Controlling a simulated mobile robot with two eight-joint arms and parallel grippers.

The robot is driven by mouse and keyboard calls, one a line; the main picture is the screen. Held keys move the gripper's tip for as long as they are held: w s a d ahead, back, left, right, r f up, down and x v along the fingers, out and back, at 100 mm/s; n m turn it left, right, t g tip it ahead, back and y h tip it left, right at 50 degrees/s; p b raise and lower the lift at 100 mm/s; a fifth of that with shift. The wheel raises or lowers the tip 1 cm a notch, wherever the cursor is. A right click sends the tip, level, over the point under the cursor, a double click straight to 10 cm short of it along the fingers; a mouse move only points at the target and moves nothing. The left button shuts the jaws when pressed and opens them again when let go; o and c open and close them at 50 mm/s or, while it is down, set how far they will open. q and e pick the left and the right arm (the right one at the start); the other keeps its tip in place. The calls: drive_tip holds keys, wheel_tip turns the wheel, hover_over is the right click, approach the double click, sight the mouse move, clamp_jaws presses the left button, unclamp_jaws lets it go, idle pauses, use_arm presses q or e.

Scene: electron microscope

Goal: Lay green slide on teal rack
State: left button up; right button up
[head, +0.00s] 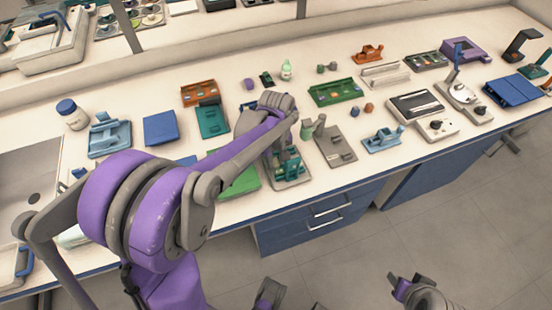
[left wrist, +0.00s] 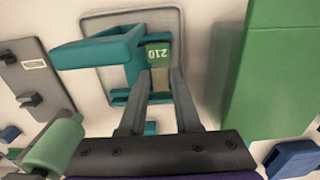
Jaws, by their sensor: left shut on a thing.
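The green slide (left wrist: 159,53) shows in the left wrist view by its green end marked 210, upside down. My left gripper (left wrist: 161,80) is shut on the slide's pale part, with the green end beyond the fingertips. The teal rack (left wrist: 97,51) is around and below the slide, on a grey plate; I cannot tell whether the slide touches it. In the head view the teal rack (head: 291,166) stands near the front of the bench, with my left gripper (head: 276,157) over it, partly hidden by my arm. My right gripper (head: 405,287) hangs off the bench, low in the head view.
A green board (head: 241,182) lies left of the rack; it is the green block (left wrist: 275,75) in the left wrist view. A grey plate with clips (head: 335,147) lies to the right. Trays and bottles stand behind. The bench's front edge is close.

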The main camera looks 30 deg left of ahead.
sight(276, 164)
use_arm(q)
drive_tip(key=shift+f, duration=0.3)
idle(0.6)
drive_tip(key=o, duration=0.9)
wheel_tip(276, 164, up, 11)
drive_tip(key=shift+f+p, duration=0.1)
drive_tip(key=shift+p, duration=0.4)
